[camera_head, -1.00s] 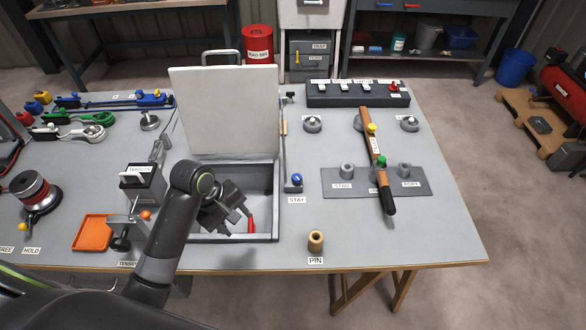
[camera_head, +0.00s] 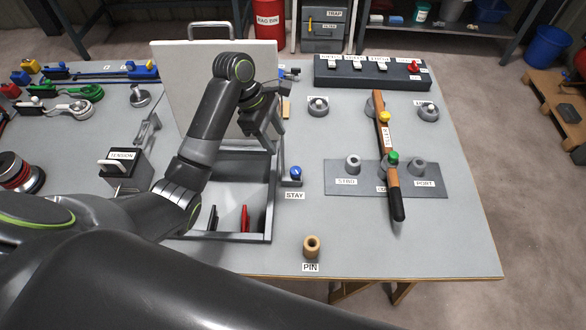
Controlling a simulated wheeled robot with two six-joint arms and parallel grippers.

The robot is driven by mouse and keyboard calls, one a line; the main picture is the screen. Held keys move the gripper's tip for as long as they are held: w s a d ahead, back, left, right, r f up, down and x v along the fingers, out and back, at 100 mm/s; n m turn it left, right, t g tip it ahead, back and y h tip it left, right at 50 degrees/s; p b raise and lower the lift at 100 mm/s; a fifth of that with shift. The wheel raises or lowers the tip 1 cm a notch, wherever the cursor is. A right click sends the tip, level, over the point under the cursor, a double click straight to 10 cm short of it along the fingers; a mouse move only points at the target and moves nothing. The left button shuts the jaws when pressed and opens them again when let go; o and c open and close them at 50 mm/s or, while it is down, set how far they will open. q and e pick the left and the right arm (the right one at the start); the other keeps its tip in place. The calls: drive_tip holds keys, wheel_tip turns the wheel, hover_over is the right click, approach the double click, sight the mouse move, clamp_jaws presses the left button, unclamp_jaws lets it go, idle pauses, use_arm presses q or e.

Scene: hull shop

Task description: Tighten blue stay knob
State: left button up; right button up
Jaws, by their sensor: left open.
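The blue stay knob (camera_head: 295,172) sits on a small grey block on the bench, just behind the STAY label (camera_head: 295,195). The open lid (camera_head: 170,90) is a pale upright panel at the back of the grey locker box (camera_head: 268,215). My left gripper (camera_head: 270,143) is open and empty, in front of the lid's right edge. In the picture it is up and left of the blue knob, apart from it. It hides part of the lid and of the stay's run. My right gripper is not in view.
A red item (camera_head: 245,219) lies in the box. To the right are the wooden tiller (camera_head: 388,150), a grey plate (camera_head: 345,186) with sockets, and a black switch box (camera_head: 370,75). A wooden pin (camera_head: 311,247) stands at the front edge. My dark arm link covers the lower left.

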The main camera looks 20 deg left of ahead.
use_arm(q)
hover_over(295, 170)
drive_tip(key=a, duration=0.2)
drive_tip(key=f, duration=0.7)
drive_tip(key=shift+a+f, duration=0.15)
drive_tip(key=shift+a, duration=0.05)
drive_tip(key=x, duration=0.3)
drive_tip(key=shift+d+f, duration=0.1)
drive_tip(key=shift+f, duration=0.25)
drive_tip(key=shift+d+f, duration=0.2)
drive_tip(key=shift+f, duration=0.3)
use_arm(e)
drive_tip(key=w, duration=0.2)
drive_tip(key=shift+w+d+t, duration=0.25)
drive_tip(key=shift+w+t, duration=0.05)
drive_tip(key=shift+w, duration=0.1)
use_arm(q)
drive_tip(key=c, duration=1)
drive_tip(key=shift+o, duration=0.2)
drive_tip(key=shift+p, duration=0.3)
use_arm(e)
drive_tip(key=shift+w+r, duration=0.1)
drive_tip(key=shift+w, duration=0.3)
use_arm(q)
drive_tip(key=shift+r, duration=0.1)
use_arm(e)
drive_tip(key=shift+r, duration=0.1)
